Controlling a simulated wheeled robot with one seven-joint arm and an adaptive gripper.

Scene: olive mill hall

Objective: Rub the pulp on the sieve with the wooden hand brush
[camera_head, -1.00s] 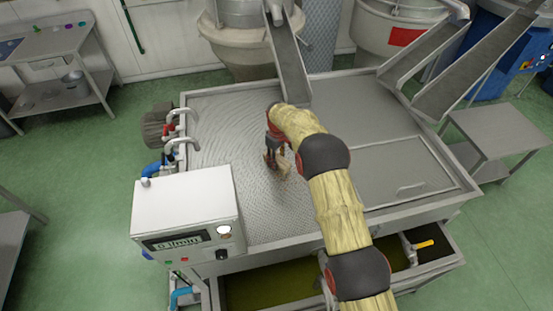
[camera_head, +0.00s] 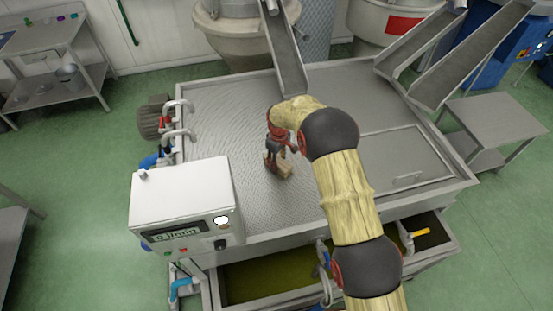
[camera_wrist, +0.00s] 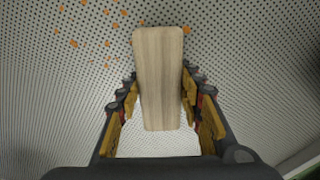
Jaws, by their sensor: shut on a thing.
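The wooden hand brush (camera_wrist: 158,80) is a pale wooden block, held between both fingers of my gripper (camera_wrist: 160,108) in the wrist view. In the head view my gripper (camera_head: 277,153) is over the sieve, shut on the brush (camera_head: 284,171). The sieve (camera_head: 222,115) is a perforated metal sheet on the left part of the machine top; it also fills the wrist view (camera_wrist: 250,60). Several orange bits of pulp (camera_wrist: 116,26) lie on the sieve just beyond the brush. The underside of the brush is hidden, so I cannot tell whether it touches the sieve.
A white control box (camera_head: 183,205) stands at the front left of the machine. A metal chute (camera_head: 286,52) comes down to the sieve's back edge. A flat lid (camera_head: 405,157) lies right of the sieve. A tank of green-yellow liquid (camera_head: 265,281) sits below the front.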

